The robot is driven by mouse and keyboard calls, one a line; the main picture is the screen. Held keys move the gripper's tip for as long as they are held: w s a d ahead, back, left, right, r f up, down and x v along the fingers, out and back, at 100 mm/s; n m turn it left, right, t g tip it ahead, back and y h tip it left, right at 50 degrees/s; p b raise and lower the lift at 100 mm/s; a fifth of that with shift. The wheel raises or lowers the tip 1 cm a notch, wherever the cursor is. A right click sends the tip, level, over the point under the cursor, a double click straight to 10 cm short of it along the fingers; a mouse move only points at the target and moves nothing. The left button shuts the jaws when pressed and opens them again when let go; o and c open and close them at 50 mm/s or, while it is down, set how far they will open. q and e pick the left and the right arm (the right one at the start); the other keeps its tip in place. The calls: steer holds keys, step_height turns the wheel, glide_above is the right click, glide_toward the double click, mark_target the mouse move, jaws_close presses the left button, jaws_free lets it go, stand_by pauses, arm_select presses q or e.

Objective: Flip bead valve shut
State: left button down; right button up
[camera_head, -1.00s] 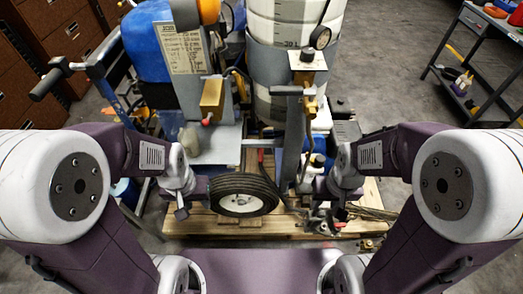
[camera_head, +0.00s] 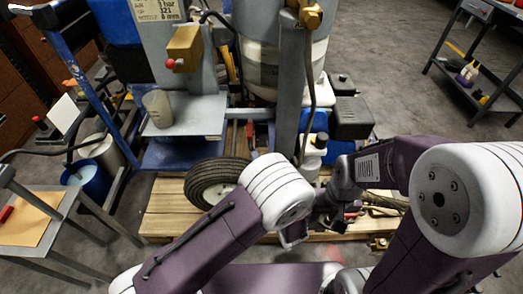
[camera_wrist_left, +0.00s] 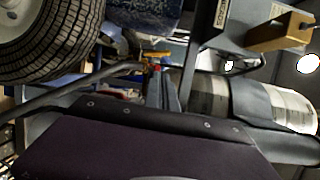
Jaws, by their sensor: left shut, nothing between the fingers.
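A brass valve block (camera_head: 184,48) with a red tip is mounted on the grey post of the striper machine, above a small tray, in the head view. A brass block (camera_wrist_left: 280,30) also shows at upper right in the wrist view. A second brass fitting (camera_head: 311,16) sits at the top edge. I cannot tell which is the bead valve. My left gripper (camera_head: 293,236) is low in the middle, shut and empty, below and well away from both brass parts. My right gripper (camera_head: 334,216) is just right of it; its fingers are partly hidden.
The machine's black tyre (camera_head: 208,180) stands on a wooden pallet (camera_head: 165,207), partly behind my left arm. A clear cup (camera_head: 157,108) stands on the grey tray (camera_head: 200,115). A side table (camera_head: 30,225) is at left, a shelf cart (camera_head: 485,75) at upper right.

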arm_select(q)
steer(key=d, duration=0.1)
steer(key=d+h, duration=0.1)
steer(key=d, duration=0.1)
steer(key=shift+s+d+f+m+t+h, duration=0.1)
steer(key=shift+d+f+m+t+h, duration=0.05)
steer(key=shift+f+m+t+h, duration=0.2)
steer(key=b, duration=0.1)
glide_toward(250, 128)
steer(key=w, duration=0.5)
steer(key=shift+w+d+f, duration=0.1)
steer(key=shift+d+f, duration=0.2)
steer(key=shift+f, duration=0.1)
